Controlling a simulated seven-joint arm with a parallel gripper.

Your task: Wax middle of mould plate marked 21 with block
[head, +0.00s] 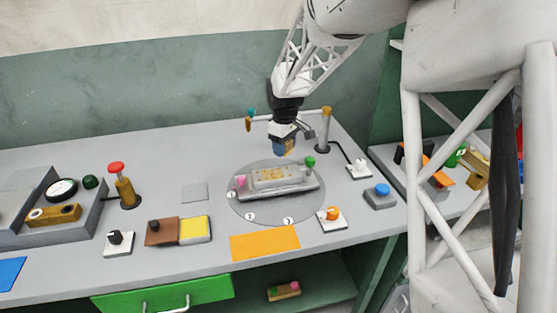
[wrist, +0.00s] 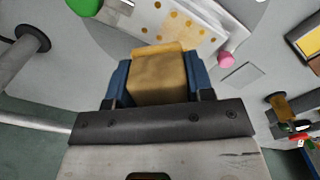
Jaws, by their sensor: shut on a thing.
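My gripper (head: 284,150) is shut on a tan wax block (wrist: 158,78), which sits between its blue fingers in the wrist view. The block also shows as a small tan patch below the fingers in the head view. A pale grey mould plate (head: 259,185) lies on a round grey disc (head: 245,212), with a pink knob at its left end and a green knob at its right end. Yellow-brown spots dot its top. The block is above the plate's far side; whether it touches cannot be told. I cannot read a number 21 on the plate.
A post with a crossbar (head: 322,130) stands behind the disc. An orange mat (head: 265,243) lies in front. An orange-knobbed switch (head: 332,217) and a blue button (head: 381,195) are to the right. A brown and yellow box (head: 162,232) is to the left.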

